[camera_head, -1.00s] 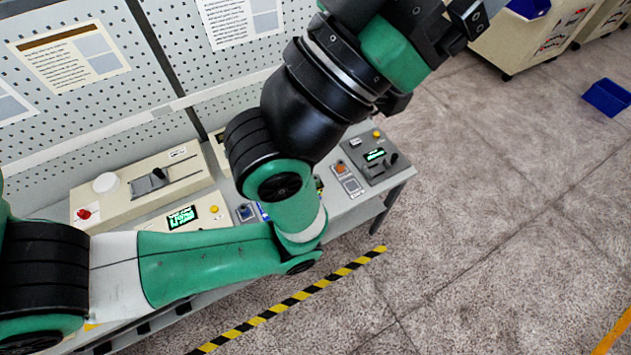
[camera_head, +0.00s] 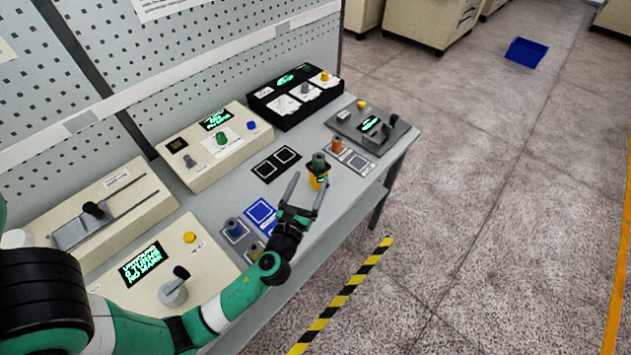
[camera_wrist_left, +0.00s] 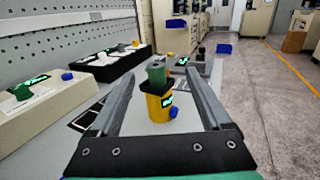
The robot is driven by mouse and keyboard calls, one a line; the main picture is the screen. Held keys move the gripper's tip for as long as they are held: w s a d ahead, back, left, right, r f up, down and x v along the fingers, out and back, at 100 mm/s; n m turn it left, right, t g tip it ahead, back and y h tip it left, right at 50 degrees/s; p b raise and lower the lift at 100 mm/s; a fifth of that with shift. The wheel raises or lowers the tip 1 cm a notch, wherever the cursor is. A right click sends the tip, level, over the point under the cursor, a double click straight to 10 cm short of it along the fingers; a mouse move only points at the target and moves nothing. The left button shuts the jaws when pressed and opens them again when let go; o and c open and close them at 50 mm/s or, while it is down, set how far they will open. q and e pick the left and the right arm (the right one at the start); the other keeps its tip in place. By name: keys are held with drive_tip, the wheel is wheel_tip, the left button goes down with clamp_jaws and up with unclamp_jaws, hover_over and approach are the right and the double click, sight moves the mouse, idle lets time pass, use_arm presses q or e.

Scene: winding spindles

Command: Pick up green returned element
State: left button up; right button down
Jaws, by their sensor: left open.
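The green element (camera_head: 318,160) is a short dark green cylinder on top of a yellow holder (camera_head: 317,181) with a small lit display. In the left wrist view the green element (camera_wrist_left: 157,74) stands upright on the yellow holder (camera_wrist_left: 155,107), which has a blue knob on its side. My left gripper (camera_head: 310,178) is open and empty, pointing at the holder from the near side. In the wrist view its fingers lie left and right of the element, with gaps showing; whether the tips reach it is unclear. My right gripper is not in view.
An orange-topped piece (camera_head: 336,145) and a grey device (camera_head: 372,131) stand beyond the holder. A black box with knobs (camera_head: 296,97) and a beige panel (camera_head: 214,146) line the back. The bench's front edge is close.

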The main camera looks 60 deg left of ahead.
sight(317, 164)
use_arm(q)
drive_tip(key=shift+g, duration=0.3)
drive_tip(key=w+a+f, duration=0.2)
drive_tip(key=a, duration=0.1)
drive_tip(key=w+a+f+b, duration=0.1)
drive_tip(key=a, duration=0.1)
drive_tip(key=shift+w, duration=0.4)
drive_tip(key=b+x, duration=0.1)
drive_tip(key=x, duration=0.4)
drive_tip(key=shift+w+a+r, duration=0.1)
drive_tip(key=shift+a+r, duration=0.05)
clamp_jaws()
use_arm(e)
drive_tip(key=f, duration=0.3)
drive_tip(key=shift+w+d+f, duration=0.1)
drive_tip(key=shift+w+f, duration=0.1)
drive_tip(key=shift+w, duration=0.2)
